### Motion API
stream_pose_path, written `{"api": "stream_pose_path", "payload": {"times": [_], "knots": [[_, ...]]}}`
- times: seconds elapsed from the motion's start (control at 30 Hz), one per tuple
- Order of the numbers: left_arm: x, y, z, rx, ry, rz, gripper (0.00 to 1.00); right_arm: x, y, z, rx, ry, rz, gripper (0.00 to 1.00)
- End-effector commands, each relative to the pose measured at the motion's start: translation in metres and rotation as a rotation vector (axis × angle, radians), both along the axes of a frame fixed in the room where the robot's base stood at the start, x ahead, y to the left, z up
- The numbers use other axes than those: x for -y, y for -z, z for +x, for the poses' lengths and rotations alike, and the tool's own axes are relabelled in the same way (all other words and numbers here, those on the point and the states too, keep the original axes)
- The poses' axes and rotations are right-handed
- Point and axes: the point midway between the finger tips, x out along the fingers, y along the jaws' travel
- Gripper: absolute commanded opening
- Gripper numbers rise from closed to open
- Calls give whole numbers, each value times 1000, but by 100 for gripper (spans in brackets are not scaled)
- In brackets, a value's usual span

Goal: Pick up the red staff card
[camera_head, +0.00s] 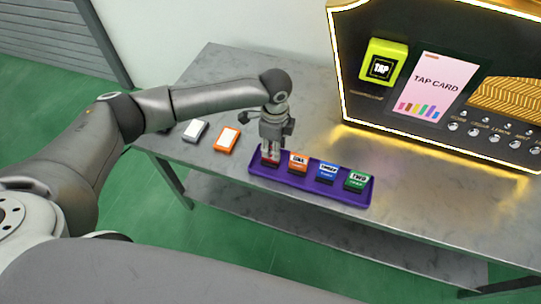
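The red staff card (269,161) stands in the leftmost place of a purple tray (310,193) on the grey table. Only a small part of it shows, since my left gripper covers most of it. My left gripper (270,154) points down with its fingertips at the card's upper part. The view is too small to tell whether the fingers are closed on the card or just around it. My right gripper is not in view.
Orange (298,162), blue (327,173) and green (357,180) cards stand in the tray to the right. A grey-and-white card (195,131) and an orange-and-white one (227,139) lie to the left. A lit vending machine (345,88) with a yellow-green TAP reader (384,65) stands behind.

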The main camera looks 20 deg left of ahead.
Motion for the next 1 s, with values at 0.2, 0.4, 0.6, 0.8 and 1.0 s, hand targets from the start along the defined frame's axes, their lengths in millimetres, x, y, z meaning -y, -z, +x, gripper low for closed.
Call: {"api": "stream_pose_path", "payload": {"times": [0.2,0.4,0.6,0.8,1.0], "knots": [[-8,23,-1,-1,-1,2,32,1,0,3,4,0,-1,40],[-11,50,-2,0,0,1,32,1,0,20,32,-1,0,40],[-11,55,-1,2,1,1,32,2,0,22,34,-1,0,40],[-11,54,-1,1,1,1,21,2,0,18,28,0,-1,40],[-11,54,-1,1,0,1,0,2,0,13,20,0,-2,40]]}}
